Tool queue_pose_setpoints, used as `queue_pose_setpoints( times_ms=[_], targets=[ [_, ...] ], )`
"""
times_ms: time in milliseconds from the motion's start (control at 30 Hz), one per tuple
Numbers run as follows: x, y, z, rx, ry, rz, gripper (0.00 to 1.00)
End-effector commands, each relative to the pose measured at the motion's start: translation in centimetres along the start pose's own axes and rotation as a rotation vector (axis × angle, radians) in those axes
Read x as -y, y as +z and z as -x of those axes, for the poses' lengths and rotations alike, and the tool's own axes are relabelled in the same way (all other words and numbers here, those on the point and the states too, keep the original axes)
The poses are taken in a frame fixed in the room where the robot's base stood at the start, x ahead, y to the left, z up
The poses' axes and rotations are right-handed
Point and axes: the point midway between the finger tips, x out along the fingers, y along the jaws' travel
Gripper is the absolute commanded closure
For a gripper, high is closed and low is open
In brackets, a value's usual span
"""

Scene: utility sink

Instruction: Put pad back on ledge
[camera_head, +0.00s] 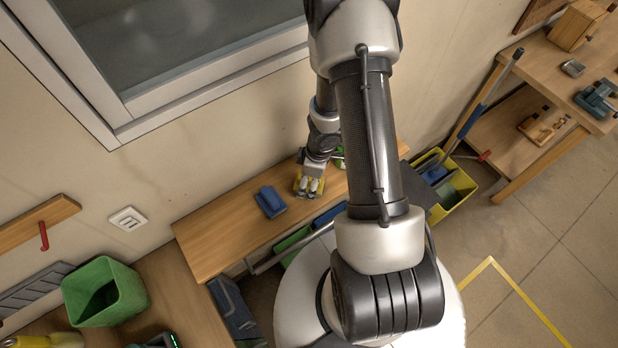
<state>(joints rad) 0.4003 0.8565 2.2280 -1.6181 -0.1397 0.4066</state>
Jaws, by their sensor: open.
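My gripper (309,190) points down over the wooden ledge (215,240) below the window. Its fingers are apart. Which of the two is the pad is not clear from this view.
A green thing (339,162) sits just right of my gripper, partly hidden by my arm. Blue and green bins (293,243) stand below the ledge's front edge. A green open bin (104,292) is at lower left. The ledge's left end is clear.

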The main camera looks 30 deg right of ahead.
Motion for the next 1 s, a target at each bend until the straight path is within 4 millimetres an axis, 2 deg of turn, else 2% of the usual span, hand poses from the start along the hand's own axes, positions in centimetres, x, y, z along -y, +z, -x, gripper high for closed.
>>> queue_pose_setpoints(
  times_ms=[133,267,700,1000],
  targets=[
    [0.0,0.0,0.3,0.000,0.000,0.000,0.29],
    [0.0,-0.1,1.5,0.000,0.000,0.000,0.29],
    [0.0,-0.1,8.9,0.000,0.000,0.000,0.29],
    [0.0,-0.1,11.9,0.000,0.000,-0.001,0.29]
  ],
)
